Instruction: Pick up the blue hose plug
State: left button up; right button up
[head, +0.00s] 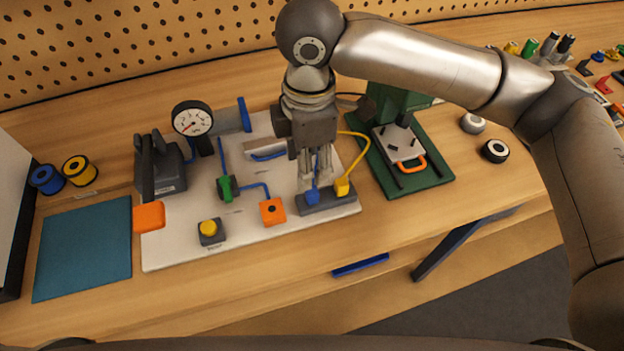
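The blue hose plug (312,197) sits at a dark grey block (335,202) on the right front part of the white board (185,255). A yellow plug (342,187) with a yellow hose stands beside it on the same block. My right gripper (316,184) points down directly over the blue plug, with its fingertips at the plug's upper part. The fingers partly hide the plug, and I cannot tell whether they are closed on it. My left gripper is out of view.
The board also carries a pressure gauge (193,120), a green valve (226,187), an orange block (272,211) and a yellow button (209,228). A green press (430,180) stands close on the right. A blue mat (85,250) lies bare at left.

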aim_at(312, 190)
jog(key=shift+w+d+r, duration=0.15)
jog(key=shift+w+d, duration=0.1)
jog(key=shift+f, duration=0.4)
notch_tip(312, 190, down, 10)
jog(key=shift+d+r+p, duration=0.1)
jog(key=shift+r+p, duration=0.05)
jog(key=shift+p, duration=0.45)
jog(key=shift+s, duration=0.1)
grip_shut()
